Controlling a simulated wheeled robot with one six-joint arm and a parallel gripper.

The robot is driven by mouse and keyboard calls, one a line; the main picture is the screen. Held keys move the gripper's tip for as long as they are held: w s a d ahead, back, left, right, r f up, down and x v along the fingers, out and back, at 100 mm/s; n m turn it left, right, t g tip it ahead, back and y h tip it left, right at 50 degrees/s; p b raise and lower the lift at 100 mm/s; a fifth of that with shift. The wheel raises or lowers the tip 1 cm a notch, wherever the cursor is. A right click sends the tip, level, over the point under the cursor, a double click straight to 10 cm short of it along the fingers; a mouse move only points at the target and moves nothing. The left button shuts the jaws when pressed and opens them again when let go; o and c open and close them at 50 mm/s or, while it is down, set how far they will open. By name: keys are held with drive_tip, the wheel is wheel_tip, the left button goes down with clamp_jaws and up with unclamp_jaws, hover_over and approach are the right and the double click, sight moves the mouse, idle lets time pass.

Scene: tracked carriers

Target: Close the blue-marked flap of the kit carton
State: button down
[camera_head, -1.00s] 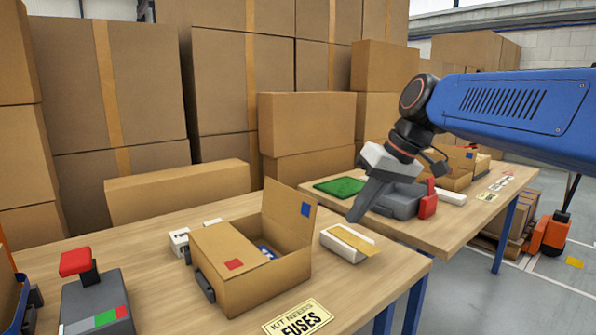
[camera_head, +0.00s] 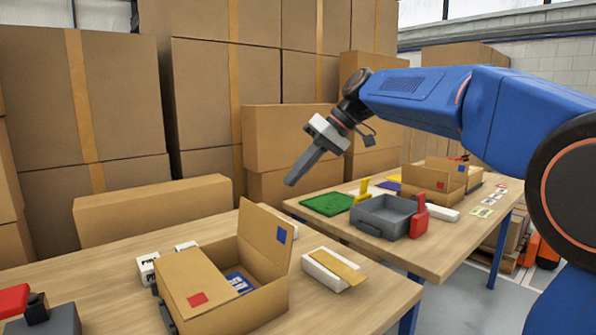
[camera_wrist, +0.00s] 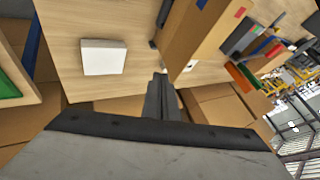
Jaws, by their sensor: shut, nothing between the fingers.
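The kit carton (camera_head: 262,304) sits on the near table. Its blue-marked flap (camera_head: 258,230) stands up on the far right side, tilted slightly outward, with a blue square near its top corner. The red-marked flap (camera_head: 188,274) lies folded over the left part of the opening. A blue-and-white item (camera_head: 240,283) shows inside. My gripper (camera_head: 291,182) is shut and empty, in the air above and behind the raised flap, not touching it. In the wrist view my gripper (camera_wrist: 161,88) points towards the table, with part of a carton (camera_wrist: 190,35) at upper right.
A white box with a tan strip (camera_head: 333,270) lies right of the carton. Small white boxes (camera_head: 148,270) stand behind it at left. A red-topped device (camera_head: 40,318) is at the near left. The second table holds a grey bin (camera_head: 382,220) and a green mat (camera_head: 327,204). Large cartons stand behind.

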drive_tip(key=s+a+f, duration=0.2)
drive_tip(key=a+f, duration=0.2)
drive_tip(key=a, duration=0.3)
drive_tip(key=shift+a, duration=0.15)
drive_tip(key=shift+f, duration=0.1)
idle(0.3)
